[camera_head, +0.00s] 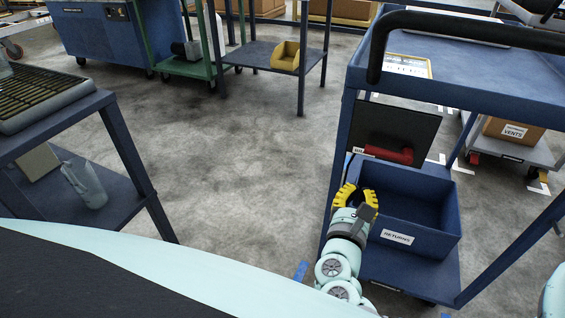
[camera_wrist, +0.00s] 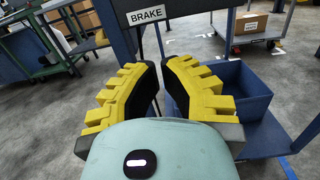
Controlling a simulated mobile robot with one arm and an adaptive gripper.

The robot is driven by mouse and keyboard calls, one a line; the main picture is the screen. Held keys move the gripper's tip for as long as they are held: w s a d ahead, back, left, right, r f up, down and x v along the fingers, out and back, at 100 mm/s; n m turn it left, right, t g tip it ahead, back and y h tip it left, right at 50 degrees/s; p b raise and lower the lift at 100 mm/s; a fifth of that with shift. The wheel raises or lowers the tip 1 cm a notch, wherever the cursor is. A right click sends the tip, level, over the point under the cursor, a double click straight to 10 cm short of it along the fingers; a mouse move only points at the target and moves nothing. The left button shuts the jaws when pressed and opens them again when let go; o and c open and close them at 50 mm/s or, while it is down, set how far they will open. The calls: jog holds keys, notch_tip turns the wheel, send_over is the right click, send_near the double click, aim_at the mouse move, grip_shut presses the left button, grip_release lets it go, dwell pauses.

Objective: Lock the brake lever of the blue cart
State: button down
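The blue cart (camera_head: 455,75) stands at the right of the head view, with a black push handle on top. A dark panel (camera_head: 402,124) on its near side carries the red brake lever (camera_head: 395,154), which lies roughly level. A white label reading BRAKE (camera_wrist: 146,15) shows at the top of the wrist view. The red lever does not show in the wrist view. My gripper (camera_head: 358,197) has yellow-padded fingers and is below and left of the lever, apart from it. In the wrist view my gripper (camera_wrist: 161,72) is open, with nothing between its fingers.
A blue bin marked RETURNS (camera_head: 425,240) sits on the cart's lower shelf, close right of my gripper. A dark table (camera_head: 135,175) stands at left. A trolley with a VENTS box (camera_head: 512,133) is behind right. The middle floor is clear.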

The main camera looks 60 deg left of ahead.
aim_at(388, 152)
jog(key=w+a+r, duration=0.1)
jog(key=w, duration=0.1)
jog(key=w+a+r, duration=0.1)
jog(key=w+r, duration=0.1)
jog(key=shift+a+p, duration=0.15)
jog(key=shift+p, duration=0.15)
jog(key=shift+r, duration=0.55)
